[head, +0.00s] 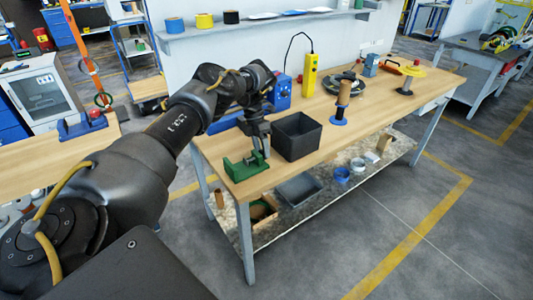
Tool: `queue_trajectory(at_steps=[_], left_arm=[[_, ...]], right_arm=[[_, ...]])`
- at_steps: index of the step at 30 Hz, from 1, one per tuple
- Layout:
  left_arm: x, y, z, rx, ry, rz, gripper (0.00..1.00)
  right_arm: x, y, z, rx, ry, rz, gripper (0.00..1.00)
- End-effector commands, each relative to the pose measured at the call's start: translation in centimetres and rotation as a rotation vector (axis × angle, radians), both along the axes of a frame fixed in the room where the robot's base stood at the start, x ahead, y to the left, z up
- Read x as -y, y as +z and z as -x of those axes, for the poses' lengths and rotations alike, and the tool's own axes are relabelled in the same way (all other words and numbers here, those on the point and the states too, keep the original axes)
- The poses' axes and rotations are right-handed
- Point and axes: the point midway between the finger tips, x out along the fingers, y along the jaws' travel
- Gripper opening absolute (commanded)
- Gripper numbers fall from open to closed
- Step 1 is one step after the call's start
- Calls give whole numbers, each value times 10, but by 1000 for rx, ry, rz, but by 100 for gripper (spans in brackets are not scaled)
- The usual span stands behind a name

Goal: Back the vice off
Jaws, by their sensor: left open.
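The green vice (238,172) sits at the near left corner of the wooden workbench (325,128). My left arm reaches in from the left, and my left gripper (261,150) points down right at the vice, above its right part. The gripper is open; its fingers are small here, and I cannot tell whether they touch the vice. The gripper and wrist hide part of the vice's far side. I cannot make out how far the vice's jaws stand apart. My right gripper is not in view.
A black open bin (297,136) stands close to the right of my left gripper. Behind it are a blue box (281,92) and a yellow pendant (310,76). A spindle with a blue base (339,121) stands farther right. The bench's front edge is near the vice.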

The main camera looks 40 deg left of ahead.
Motion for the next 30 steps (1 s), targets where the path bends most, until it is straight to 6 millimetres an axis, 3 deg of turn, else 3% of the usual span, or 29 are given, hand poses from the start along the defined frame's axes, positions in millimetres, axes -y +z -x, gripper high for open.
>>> queue_trajectory(at_steps=[11, 17, 24, 30], left_arm=[[-1, 3, 0, 1, -1, 0, 45], [-8, 27, -3, 0, -2, -1, 45], [-18, 58, -5, 1, -1, -1, 45], [-22, 67, -7, 0, 0, 1, 45]], right_arm=[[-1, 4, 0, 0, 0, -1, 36], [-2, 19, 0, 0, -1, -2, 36], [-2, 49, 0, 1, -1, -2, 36], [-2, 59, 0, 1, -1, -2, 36]])
